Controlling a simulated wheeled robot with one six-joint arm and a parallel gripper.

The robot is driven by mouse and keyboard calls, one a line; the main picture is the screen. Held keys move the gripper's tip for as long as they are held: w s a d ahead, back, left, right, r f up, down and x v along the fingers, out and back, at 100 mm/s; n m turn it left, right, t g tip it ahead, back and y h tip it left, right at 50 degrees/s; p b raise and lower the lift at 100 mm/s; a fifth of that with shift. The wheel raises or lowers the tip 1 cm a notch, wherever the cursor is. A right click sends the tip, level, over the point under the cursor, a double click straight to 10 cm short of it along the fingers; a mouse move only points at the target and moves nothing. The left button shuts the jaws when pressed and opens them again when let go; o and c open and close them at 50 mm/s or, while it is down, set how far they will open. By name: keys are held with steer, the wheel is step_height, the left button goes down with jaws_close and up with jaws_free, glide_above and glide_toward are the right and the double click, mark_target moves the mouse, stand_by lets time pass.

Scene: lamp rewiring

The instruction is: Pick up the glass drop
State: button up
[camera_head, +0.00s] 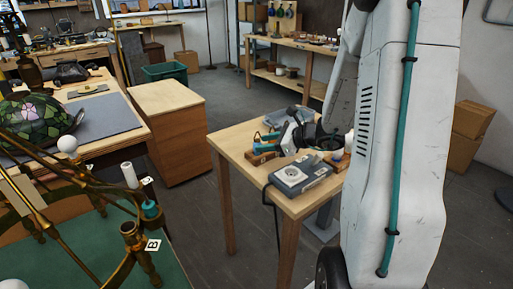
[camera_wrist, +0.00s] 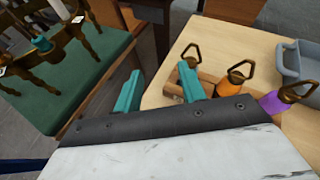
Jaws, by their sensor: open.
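In the wrist view, glass drops with brass loops stand along a wooden holder (camera_wrist: 211,87) on the light wooden table. One is orange (camera_wrist: 236,77) and one is purple (camera_wrist: 273,103). A third brass loop (camera_wrist: 190,50) rises just behind my right-hand finger, which hides the glass below it. My gripper (camera_wrist: 158,86) is open, with its two teal fingers apart and nothing seen between them. The right-hand finger overlaps the holder in the picture; I cannot tell whether it touches. In the head view, my gripper (camera_head: 271,136) is over the small table, and the drops are too small to make out.
A grey tray (camera_wrist: 300,65) stands right of the drops. In the head view, a grey box with a round socket (camera_head: 295,174) is at the small table's (camera_head: 235,136) front. A brass lamp frame (camera_head: 129,230) rises at left over green cloth. Floor shows between the tables.

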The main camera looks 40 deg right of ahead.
steer(key=d, duration=0.1)
steer(key=d+f+m, duration=0.1)
steer(key=d+f+m+h, duration=0.1)
steer(key=shift+w+d+f+t, duration=0.1)
steer(key=shift+w+d+t, duration=0.15)
steer(key=shift+t, duration=0.15)
steer(key=shift+w+a+f+m, duration=0.2)
steer(key=shift+w+f+m, duration=0.15)
steer(key=shift+w, duration=0.4)
steer(key=x, duration=0.6)
steer(key=shift+d, duration=0.2)
steer(key=c, duration=0.7)
step_height(320, 180, up, 10)
steer(key=shift+r, duration=0.1)
